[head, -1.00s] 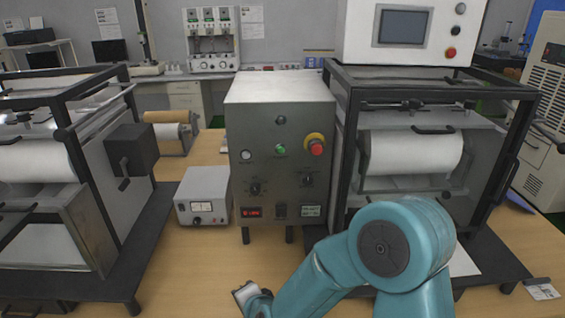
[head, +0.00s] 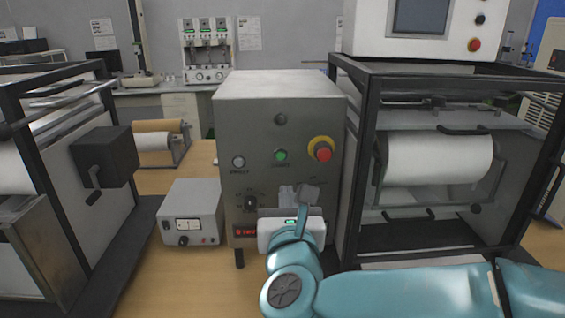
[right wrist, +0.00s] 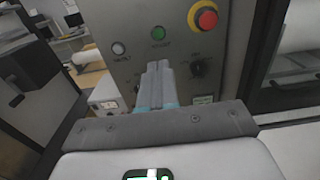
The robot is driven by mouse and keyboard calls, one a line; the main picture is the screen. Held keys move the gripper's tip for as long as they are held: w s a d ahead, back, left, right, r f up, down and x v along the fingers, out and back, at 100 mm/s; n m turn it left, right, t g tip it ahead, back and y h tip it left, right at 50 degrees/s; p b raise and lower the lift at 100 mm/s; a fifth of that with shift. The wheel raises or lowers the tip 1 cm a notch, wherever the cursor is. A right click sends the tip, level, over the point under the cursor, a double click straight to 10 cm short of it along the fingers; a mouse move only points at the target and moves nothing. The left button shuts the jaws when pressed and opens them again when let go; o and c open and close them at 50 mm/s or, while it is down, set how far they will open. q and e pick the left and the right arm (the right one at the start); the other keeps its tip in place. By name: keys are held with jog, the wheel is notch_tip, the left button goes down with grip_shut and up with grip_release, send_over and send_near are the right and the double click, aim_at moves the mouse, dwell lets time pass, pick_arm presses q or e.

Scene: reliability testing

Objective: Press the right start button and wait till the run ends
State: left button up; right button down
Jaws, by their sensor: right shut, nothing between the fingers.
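The grey control box (head: 232,110) stands on the table beside the right machine (head: 360,160). On its front are a green button (head: 281,156), a white button (head: 238,162) to its left, and a red mushroom button on a yellow collar (head: 322,151) to its right. My right gripper (head: 290,194) is in front of the box, below the green button, shut and empty. In the right wrist view its closed fingertips (right wrist: 158,66) point at the panel, just below the green button (right wrist: 158,33); whether they touch the panel is unclear. My left gripper is out of view.
A small grey power supply (head: 192,210) stands left of the box. Another framed machine (head: 70,180) is at the left. Dark knobs (head: 250,203) sit low on the panel. A white display unit (head: 440,42) rests on top of the right machine.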

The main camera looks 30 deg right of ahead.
jog(key=p, duration=0.4)
send_near(281, 156)
jog(key=x, duration=0.5)
jog(key=shift+w+d+r, duration=0.1)
jog(key=shift+w+d, duration=0.15)
jog(key=shift+d, duration=0.05)
jog(key=shift+w+d, duration=0.2)
jog(key=shift+w, duration=0.3)
